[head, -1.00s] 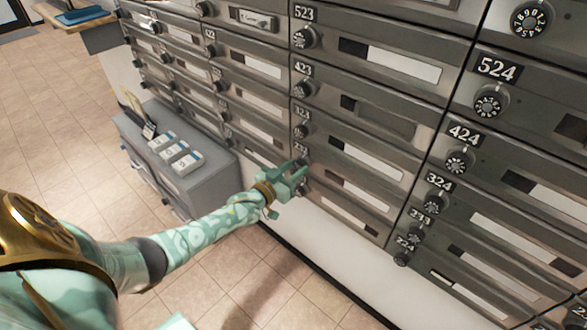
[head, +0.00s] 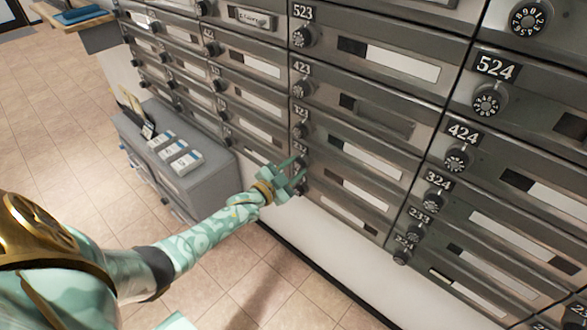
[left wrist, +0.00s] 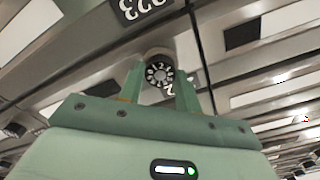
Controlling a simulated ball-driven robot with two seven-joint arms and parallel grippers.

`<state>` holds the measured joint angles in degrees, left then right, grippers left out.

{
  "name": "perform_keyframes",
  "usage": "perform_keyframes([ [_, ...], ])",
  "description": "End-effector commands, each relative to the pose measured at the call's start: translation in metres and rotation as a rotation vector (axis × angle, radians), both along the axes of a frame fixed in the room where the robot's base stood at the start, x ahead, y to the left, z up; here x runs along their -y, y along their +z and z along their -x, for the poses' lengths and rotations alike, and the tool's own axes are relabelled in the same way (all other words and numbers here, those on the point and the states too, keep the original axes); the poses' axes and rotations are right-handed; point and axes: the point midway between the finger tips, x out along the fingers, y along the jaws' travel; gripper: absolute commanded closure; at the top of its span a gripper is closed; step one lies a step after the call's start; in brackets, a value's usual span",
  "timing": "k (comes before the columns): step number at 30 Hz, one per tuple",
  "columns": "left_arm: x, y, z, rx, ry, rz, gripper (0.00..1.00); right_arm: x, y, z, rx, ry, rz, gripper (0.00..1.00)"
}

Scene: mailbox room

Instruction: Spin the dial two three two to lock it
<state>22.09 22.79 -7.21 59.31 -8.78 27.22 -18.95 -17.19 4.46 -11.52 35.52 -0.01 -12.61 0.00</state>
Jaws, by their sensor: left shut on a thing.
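My left gripper (head: 296,172) reaches the column of mailboxes under 523 and is at a low dial there, below the dial of box 323. In the left wrist view the dial (left wrist: 160,74) is a round black knob with white digits and a pale centre. It sits between the two fingers of my left gripper (left wrist: 160,84), which are shut on it. In the head view the fingers hide most of this dial. A black number plate (left wrist: 147,10) shows upside down beyond it, and I cannot read its number with certainty. My right gripper is not in view.
Other dials stick out nearby, such as the 423 dial (head: 303,88) above and the 324 dial (head: 434,200) to the right. A grey cabinet (head: 205,178) with small white boxes (head: 182,160) stands left of my forearm. The tiled floor (head: 60,130) is open at the left.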

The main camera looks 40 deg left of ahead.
Motion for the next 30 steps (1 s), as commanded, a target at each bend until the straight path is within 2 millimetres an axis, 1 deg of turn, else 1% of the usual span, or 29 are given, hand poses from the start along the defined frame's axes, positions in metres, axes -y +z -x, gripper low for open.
perform_keyframes([
  [1, 0.0006, -0.0023, 0.0008, -0.004, -0.001, -0.008, 0.89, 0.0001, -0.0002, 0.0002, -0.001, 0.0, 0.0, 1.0],
  [16, 0.0006, -0.0023, 0.0009, -0.002, -0.001, -0.025, 0.89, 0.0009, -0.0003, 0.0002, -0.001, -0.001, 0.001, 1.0],
  [17, 0.0006, -0.0023, 0.0009, -0.002, -0.001, -0.025, 0.61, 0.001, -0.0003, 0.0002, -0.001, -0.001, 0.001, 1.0],
  [18, 0.0005, -0.0022, 0.0009, -0.002, -0.001, -0.025, 0.5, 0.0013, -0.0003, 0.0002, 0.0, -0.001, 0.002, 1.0],
  [19, 0.0005, -0.0021, 0.0008, -0.002, -0.001, -0.025, 0.44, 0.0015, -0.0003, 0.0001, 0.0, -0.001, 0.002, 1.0],
  [27, 0.0001, -0.0006, 0.0009, 0.0, 0.0, -0.024, 0.44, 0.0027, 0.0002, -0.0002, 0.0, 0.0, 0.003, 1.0],
  [30, -0.0003, 0.0002, 0.0074, 0.0, -0.001, -0.024, 0.44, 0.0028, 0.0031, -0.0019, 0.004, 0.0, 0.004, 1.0],
])
